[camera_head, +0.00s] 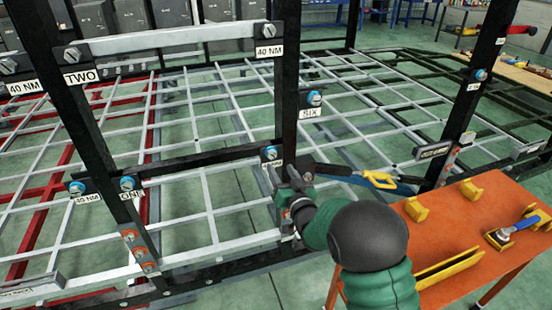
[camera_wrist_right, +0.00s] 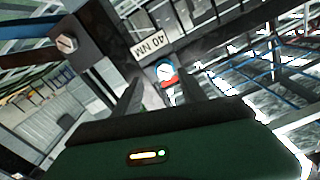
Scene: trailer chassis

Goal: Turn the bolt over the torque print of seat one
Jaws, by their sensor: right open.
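The seat one plate (camera_head: 132,194) is on the left upright, with a blue-ringed bolt (camera_head: 127,183) beside it. Another blue-ringed bolt (camera_head: 77,188) sits further left above a 40 NM print (camera_head: 87,199). At the right end of the same crossbar is a blue-ringed bolt (camera_head: 269,153) above a partly hidden print. My right gripper (camera_head: 281,174) is open just below that bolt. In the wrist view, a blue-ringed bolt (camera_wrist_right: 165,72) with red below it appears between the open fingers, beside a 40 NM print (camera_wrist_right: 152,47). Contact cannot be told. My left gripper is not in view.
Black uprights and crossbars stand close around my right arm. Plates TWO (camera_head: 78,77) and SIX (camera_head: 311,113) mark other seats. An orange table (camera_head: 425,250) with yellow holders and a blue-handled tool (camera_head: 524,225) stands at right. A yellow-and-blue item (camera_head: 380,180) is behind my arm.

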